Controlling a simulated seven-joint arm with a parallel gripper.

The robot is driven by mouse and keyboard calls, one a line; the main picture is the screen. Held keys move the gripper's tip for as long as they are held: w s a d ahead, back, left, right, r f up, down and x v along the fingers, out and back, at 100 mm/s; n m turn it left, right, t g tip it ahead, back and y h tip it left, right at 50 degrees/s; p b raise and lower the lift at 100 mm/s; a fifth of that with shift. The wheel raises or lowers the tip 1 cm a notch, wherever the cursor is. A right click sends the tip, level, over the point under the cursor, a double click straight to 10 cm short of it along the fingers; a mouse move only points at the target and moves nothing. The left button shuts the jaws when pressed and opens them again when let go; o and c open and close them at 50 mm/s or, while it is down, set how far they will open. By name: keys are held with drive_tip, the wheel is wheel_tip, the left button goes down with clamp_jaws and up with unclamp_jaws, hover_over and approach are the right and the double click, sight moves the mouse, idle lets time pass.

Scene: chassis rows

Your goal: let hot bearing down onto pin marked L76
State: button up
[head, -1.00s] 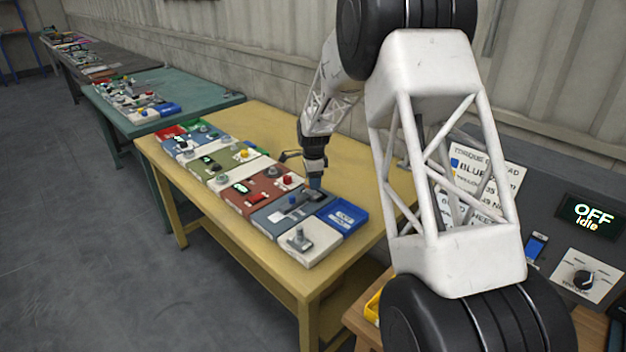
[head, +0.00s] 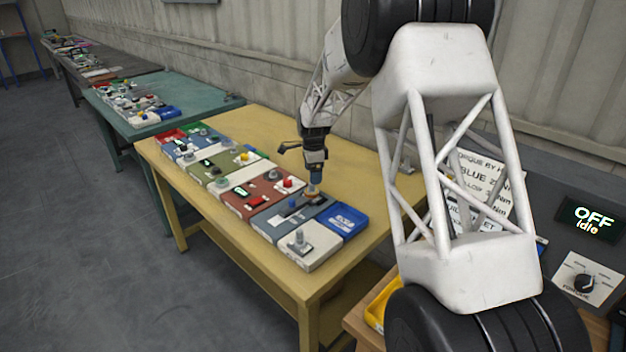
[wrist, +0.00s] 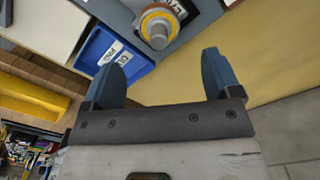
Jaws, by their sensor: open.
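The bearing (wrist: 146,17), an orange-yellow ring, sits around a grey upright pin (wrist: 159,38) on the slate-blue panel in the wrist view. It also shows as a small tan ring (head: 313,191) just under my gripper in the head view. My gripper (wrist: 166,48) is open, with its blue fingers apart and nothing between them. In the head view my gripper (head: 315,180) is just above the bearing. A white label (wrist: 174,5) beside the bearing is cut off and partly covered, so I cannot read its mark.
A blue tray (head: 359,217) with a white label lies right of the panel. A white block with a grey post (head: 298,241) is at the near end of the yellow table (head: 365,165). Several other chassis panels run leftward. The wall-side tabletop is clear.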

drive_tip(key=shift+r, duration=1.65)
drive_tip(key=shift+r, duration=0.1)
wheel_tip(320, 180, up, 7)
idle(0.7)
